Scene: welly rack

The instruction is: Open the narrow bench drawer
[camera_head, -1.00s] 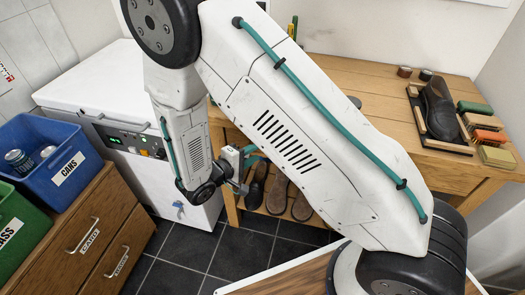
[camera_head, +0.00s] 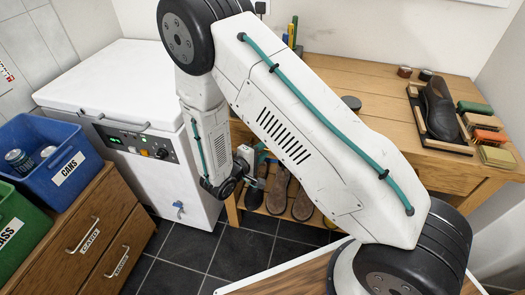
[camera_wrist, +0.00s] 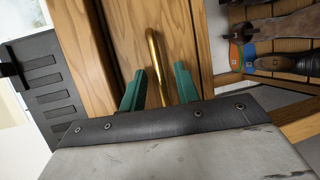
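The narrow bench drawer front (camera_wrist: 105,30) shows in the wrist view as a tall wooden panel with an upright brass bar handle (camera_wrist: 154,65). My gripper (camera_wrist: 160,90) has its two green fingers apart, one on each side of the handle's lower part. Gaps show between the handle and both fingers, so it is open. I cannot tell how deep the fingers reach around the bar. In the head view the wooden bench (camera_head: 365,75) stands at the back, and my arm hides the drawer and most of my gripper.
A white chest freezer (camera_head: 110,75) stands left of the bench. Shoes (camera_head: 277,190) sit on the shelf under the bench. A shoe in a wooden tray (camera_head: 413,92) and several brushes (camera_head: 484,122) lie on top. A drawer cabinet (camera_head: 65,225) with bins is at left.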

